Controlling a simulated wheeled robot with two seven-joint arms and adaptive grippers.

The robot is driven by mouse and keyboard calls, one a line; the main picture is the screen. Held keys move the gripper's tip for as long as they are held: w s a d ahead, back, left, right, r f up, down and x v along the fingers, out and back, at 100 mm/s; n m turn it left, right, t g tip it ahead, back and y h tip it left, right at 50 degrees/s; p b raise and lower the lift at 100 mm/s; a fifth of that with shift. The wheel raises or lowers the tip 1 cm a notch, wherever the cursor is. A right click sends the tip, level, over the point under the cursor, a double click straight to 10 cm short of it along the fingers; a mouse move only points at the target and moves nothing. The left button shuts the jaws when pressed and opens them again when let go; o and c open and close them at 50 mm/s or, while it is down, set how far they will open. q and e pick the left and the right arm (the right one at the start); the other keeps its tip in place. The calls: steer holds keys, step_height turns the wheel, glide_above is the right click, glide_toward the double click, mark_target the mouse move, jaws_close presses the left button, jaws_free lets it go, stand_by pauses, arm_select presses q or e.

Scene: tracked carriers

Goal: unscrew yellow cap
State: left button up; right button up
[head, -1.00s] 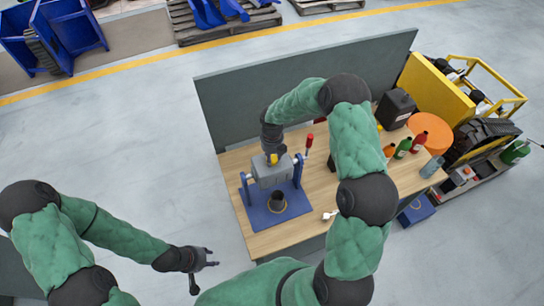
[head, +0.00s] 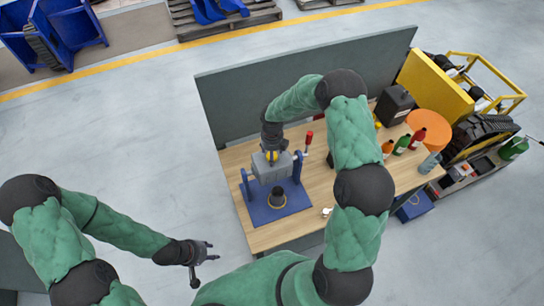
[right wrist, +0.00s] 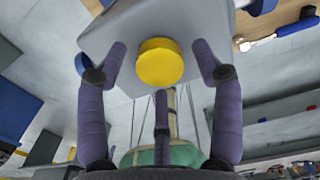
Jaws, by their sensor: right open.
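The yellow cap (right wrist: 160,62) is a round disc on the face of a grey block (right wrist: 205,22). In the head view the cap (head: 271,156) shows small, and the grey block (head: 272,170) is held in a blue stand on the workbench. My right gripper (right wrist: 161,68) is open, with two purple fingers on either side of the cap and a third below it in the picture. Gaps show between the fingers and the cap. My left gripper (head: 210,251) is open and empty, over the floor left of the bench.
The wooden bench (head: 322,185) carries a red-handled clamp (head: 308,140), a black ring-like part (head: 277,198) on the blue base, several bottles (head: 402,144) and a black canister (head: 394,106). A grey panel (head: 300,85) stands behind. Floor left of the bench is free.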

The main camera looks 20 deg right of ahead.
steer(key=m+b, duration=0.2)
steer(key=m, duration=0.1)
steer(key=shift+f, duration=0.15)
steer(key=m+b, duration=0.2)
steer(key=m, duration=0.2)
steer(key=shift+m, duration=0.4)
steer(key=shift+m+b, duration=0.5)
steer(key=shift+m, duration=0.4)
steer(key=m+b, duration=0.1)
steer(key=m, duration=0.1)
steer(key=shift+m+b, duration=0.35)
steer(key=shift+m, duration=0.05)
steer(key=m+b, duration=0.2)
steer(key=m, duration=0.1)
steer(key=shift+w, duration=0.1)
steer(key=m+b, duration=0.1)
steer(key=m, duration=0.3)
steer(key=m+b, duration=0.2)
steer(key=m, duration=0.1)
steer(key=m+b, duration=0.2)
steer(key=m, duration=0.2)
steer(key=shift+m, duration=0.3)
steer(key=shift+m+b, duration=0.45)
steer(key=shift+m, duration=0.55)
steer(key=shift+r, duration=0.2)
